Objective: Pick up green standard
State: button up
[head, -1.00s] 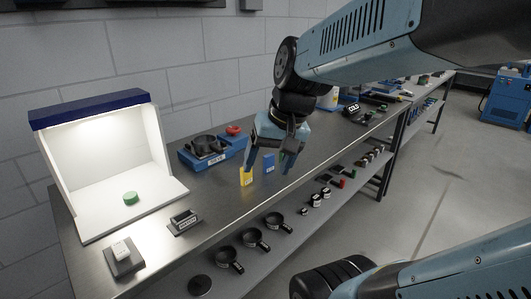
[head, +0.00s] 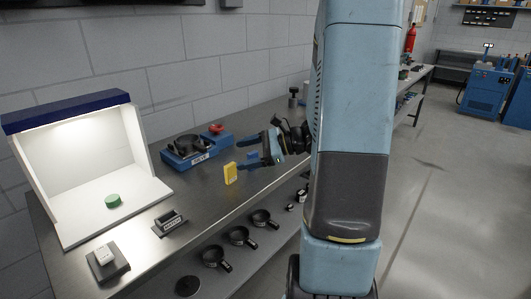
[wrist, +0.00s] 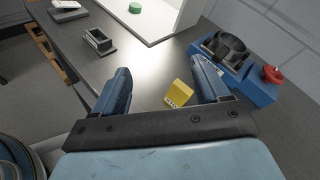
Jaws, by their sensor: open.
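A short green disc (head: 113,201) lies on the white floor of the lit booth (head: 146,189) at the left of the bench. It also shows at the top of the wrist view (wrist: 135,8). It is the only clearly green piece I can make out. My gripper (head: 256,155) is over the bench, well to the right of the booth, near an upright yellow block (head: 230,173). In the wrist view my gripper (wrist: 160,84) is open with nothing held; the yellow block (wrist: 179,93) shows between its blue fingers, nearer the right one.
A blue fixture (head: 198,149) with a black ring and red button stands behind the yellow block. A small black holder (head: 170,222) and a grey pad with a white piece (head: 107,262) sit near the booth. Black-handled cups (head: 238,236) stand on the lower shelf.

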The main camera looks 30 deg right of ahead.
jog(key=w+d+f+m+t+h, duration=0.2)
jog(key=d+f+m+t+h, duration=0.25)
jog(key=d+m, duration=0.4)
jog(key=w+d+f+m+t+h, duration=0.3)
jog(key=d+f+m+t, duration=0.25)
jog(key=d, duration=0.55)
jog(key=shift+n, duration=0.3)
jog(key=x, duration=1.3)
jog(key=shift+a+f, duration=0.1)
jog(key=shift+f, duration=0.1)
jog(key=shift+s, duration=0.1)
jog(key=c, duration=1)
jog(key=shift+r, duration=0.1)
jog(key=shift+c, duration=0.2)
